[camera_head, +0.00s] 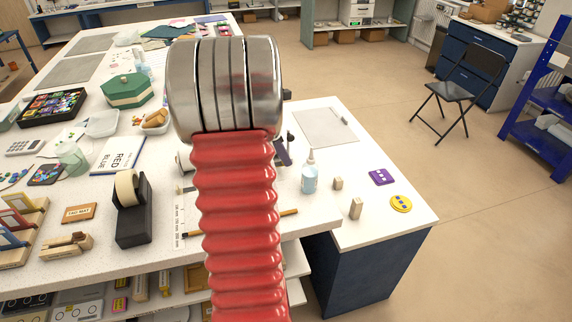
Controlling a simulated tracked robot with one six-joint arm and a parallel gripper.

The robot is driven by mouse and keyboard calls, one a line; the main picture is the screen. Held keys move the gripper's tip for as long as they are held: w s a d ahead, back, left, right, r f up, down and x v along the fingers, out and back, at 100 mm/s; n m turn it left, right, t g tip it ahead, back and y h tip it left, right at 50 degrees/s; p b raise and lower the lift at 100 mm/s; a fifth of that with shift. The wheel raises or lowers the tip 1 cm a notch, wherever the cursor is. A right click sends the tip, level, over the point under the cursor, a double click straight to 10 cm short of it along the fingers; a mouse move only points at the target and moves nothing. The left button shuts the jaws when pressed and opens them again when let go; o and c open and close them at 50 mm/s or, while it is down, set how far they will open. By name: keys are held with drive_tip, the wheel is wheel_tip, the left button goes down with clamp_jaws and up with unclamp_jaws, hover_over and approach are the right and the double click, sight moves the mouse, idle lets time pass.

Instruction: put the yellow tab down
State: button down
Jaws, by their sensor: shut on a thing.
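A round yellow piece (401,203) with small blue marks lies flat near the right corner of the white worktop (378,230). I cannot tell whether it is the yellow tab or another piece. My red ribbed arm with its metal end rises through the middle of the view. My gripper does not show clearly; the arm hides that area, along with anything held there.
Next to the yellow piece are a purple piece (381,177), two small wooden blocks (356,208) and a bottle (309,175). A black tape dispenser (133,215) and a green box (127,90) stand left of my arm. Bare worktop shows at the right corner.

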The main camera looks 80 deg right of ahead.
drive_tip(key=shift+s, duration=0.1)
drive_tip(key=shift+s+d, duration=0.2)
drive_tip(key=shift+s, duration=0.05)
drive_tip(key=shift+s+f, duration=0.1)
drive_tip(key=shift+f, duration=1.6)
drive_tip(key=shift+f, duration=0.1)
drive_tip(key=c, duration=1.9)
unclamp_jaws()
drive_tip(key=v, duration=1.2)
